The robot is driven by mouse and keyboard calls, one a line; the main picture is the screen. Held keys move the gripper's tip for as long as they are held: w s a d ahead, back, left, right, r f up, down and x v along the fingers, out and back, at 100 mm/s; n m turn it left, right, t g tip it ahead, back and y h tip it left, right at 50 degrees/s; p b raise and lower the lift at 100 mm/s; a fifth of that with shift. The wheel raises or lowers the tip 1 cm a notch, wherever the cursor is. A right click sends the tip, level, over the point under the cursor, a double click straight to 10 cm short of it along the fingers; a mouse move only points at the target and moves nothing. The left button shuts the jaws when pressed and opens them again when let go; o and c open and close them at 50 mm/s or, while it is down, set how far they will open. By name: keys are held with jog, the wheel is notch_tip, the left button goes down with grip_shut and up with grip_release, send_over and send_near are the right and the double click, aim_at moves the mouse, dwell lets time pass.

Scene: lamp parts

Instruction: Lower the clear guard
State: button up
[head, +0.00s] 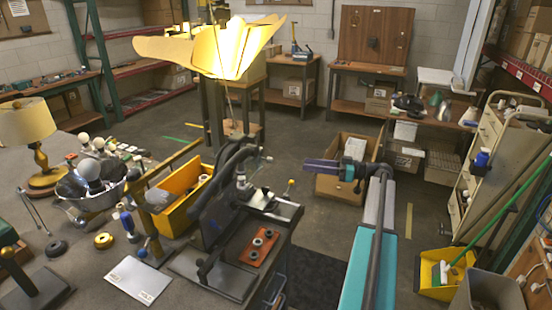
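A bench press or fixture (240,192) with thick black curved bars stands at the front edge of the grey workbench, in the middle of the head view. I cannot clearly make out a clear guard on it. A thin lever with a yellow knob (290,184) stands at its right side. A red-orange plate with metal rings (258,246) lies at its base. My gripper (308,167) has purple fingers pointing left, to the right of the fixture and apart from it. It appears in front of a cardboard box. Its finger gap is too small to judge.
The grey bench (80,285) holds a yellow bin (178,222), a metal bowl with bulbs (92,190), a brass lamp (38,140) and a white sheet (138,280). An open cardboard box (335,188) stands on the floor.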

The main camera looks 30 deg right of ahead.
jog(key=shift+d, duration=0.1)
dwell(0.3)
jog(key=p+x, duration=0.4)
jog(key=x, duration=0.9)
jog(key=shift+w+p, duration=0.25)
jog(key=shift+p, duration=0.15)
grip_shut()
